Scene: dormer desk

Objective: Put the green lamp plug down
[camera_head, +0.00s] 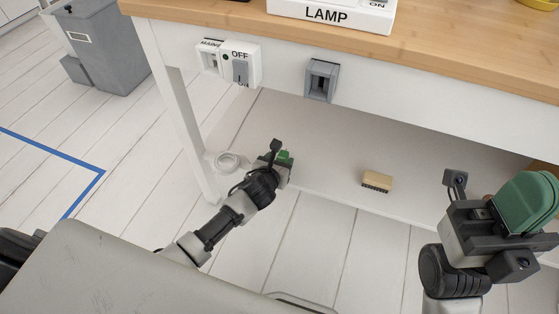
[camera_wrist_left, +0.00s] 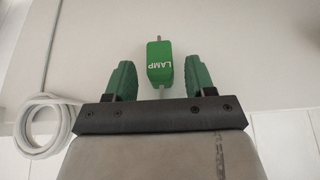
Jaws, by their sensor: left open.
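My left gripper (camera_wrist_left: 159,72) is open, with one green finger on each side of the plug and a visible gap on both sides. In the head view my left gripper (camera_head: 284,158) is low under the desk; the plug cannot be told apart from the green fingers there. My right gripper (camera_head: 527,203) is at the lower right, its green fingers seen from the side; their gap is hidden.
A coiled white cord (camera_head: 228,161) lies beside the desk leg and left of my gripper. A wooden brush-like block (camera_head: 377,181) lies on the pale panel. A switch marked OFF (camera_head: 241,65) and a grey socket (camera_head: 321,80) are on the desk front (camera_head: 430,98).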

